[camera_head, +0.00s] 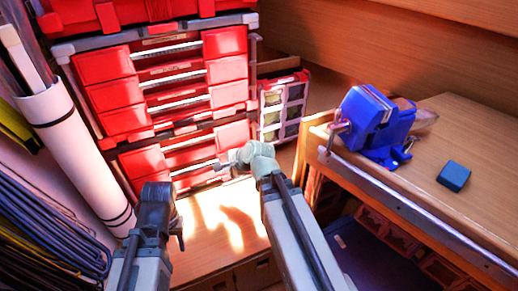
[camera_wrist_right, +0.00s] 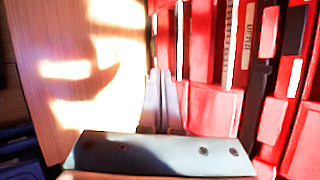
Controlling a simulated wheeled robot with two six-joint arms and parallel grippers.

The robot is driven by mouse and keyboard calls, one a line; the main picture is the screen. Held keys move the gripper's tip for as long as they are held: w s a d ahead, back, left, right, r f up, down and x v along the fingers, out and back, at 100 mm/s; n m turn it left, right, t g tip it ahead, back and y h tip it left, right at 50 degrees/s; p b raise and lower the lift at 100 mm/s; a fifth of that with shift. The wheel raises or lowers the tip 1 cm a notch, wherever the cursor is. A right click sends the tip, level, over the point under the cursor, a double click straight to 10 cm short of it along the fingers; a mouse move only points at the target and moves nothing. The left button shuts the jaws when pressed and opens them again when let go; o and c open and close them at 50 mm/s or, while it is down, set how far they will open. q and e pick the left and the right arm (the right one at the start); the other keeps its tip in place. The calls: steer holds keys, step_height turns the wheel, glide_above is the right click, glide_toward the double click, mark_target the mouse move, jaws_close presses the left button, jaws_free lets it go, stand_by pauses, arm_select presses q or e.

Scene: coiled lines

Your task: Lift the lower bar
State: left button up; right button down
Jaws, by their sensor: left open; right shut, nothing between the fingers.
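A red drawer cabinet (camera_head: 125,95) stands upright at the back left in the head view. A dark lower bar (camera_head: 204,124) runs across its front between the upper and lower drawers. It also shows as a dark upright strip in the right wrist view (camera_wrist_right: 252,105). My right gripper (camera_head: 222,165) is shut and empty, in front of the lowest drawers and below the bar. Its closed fingers (camera_wrist_right: 161,95) appear beside the red fronts; contact cannot be told. My left gripper (camera_head: 165,195) is open and empty, lower and left, apart from the cabinet. Its fingertips are hard to make out.
A white tube (camera_head: 68,140) and coiled lines (camera_head: 45,220) crowd the left side. A wooden bench (camera_head: 440,140) on the right holds a blue vise (camera_head: 372,120) and a small blue block (camera_head: 453,176). Sunlit wood (camera_head: 225,225) before the cabinet is clear.

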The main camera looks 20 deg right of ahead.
arm_select(q)
step_height(320, 180, down, 11)
steer(key=b, duration=0.9)
steer(key=shift+s, duration=0.2)
arm_select(e)
steer(key=w+d+f+m+t+h, duration=0.1)
steer(key=w+d+m+t+h, duration=0.1)
steer(key=d+m, duration=0.7)
steer(key=w+d+f+m+t+h, duration=0.1)
steer(key=d+m+t, duration=0.3)
steer(key=d+m, duration=0.5)
steer(key=shift+w+d+t+h, duration=0.3)
steer(key=shift+w+d+h, duration=0.25)
steer(key=shift+d, duration=0.25)
arm_select(q)
steer(key=shift+f, duration=0.1)
arm_select(e)
steer(key=shift+w+f, duration=0.1)
